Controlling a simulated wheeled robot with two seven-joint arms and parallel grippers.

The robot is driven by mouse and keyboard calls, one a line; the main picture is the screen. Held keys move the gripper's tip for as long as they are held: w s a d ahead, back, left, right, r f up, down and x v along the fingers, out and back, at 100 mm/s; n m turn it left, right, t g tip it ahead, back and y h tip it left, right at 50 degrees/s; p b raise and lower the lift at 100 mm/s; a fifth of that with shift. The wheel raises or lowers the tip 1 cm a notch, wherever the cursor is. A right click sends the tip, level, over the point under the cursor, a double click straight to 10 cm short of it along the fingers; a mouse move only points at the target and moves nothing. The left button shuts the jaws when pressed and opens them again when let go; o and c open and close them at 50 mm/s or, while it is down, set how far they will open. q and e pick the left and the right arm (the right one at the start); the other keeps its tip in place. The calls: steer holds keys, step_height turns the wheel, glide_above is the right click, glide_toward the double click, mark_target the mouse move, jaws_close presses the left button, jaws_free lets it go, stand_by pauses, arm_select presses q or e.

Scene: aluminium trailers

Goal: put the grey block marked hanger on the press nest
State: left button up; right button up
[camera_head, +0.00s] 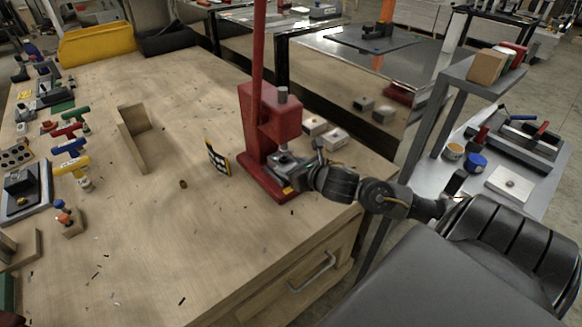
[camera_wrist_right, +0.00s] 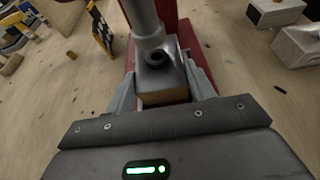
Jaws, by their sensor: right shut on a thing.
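The red press (camera_head: 268,115) stands near the right edge of the wooden bench, with its grey ram pointing down. My right gripper (camera_head: 298,170) is at the front of the press, low over its red base (camera_head: 262,183). In the right wrist view its two fingers are shut on a grey block (camera_wrist_right: 168,76) with a dark round hole in its top and a yellowish near face. The block is directly below or beside the ram (camera_wrist_right: 143,18). The press nest is hidden behind or under the block, so I cannot tell whether they touch. No hanger marking is legible. My left gripper is out of view.
Two pale grey blocks (camera_head: 324,131) sit on the bench right of the press. A small black and yellow sign (camera_head: 217,158) stands to its left. A wooden angle piece (camera_head: 134,135) and coloured clamps (camera_head: 70,150) are farther left. The bench's front middle is mostly clear.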

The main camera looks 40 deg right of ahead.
steer(key=shift+s+f, duration=0.15)
steer(key=shift+f, duration=0.3)
steer(key=o, duration=1.3)
steer(key=shift+r, duration=0.1)
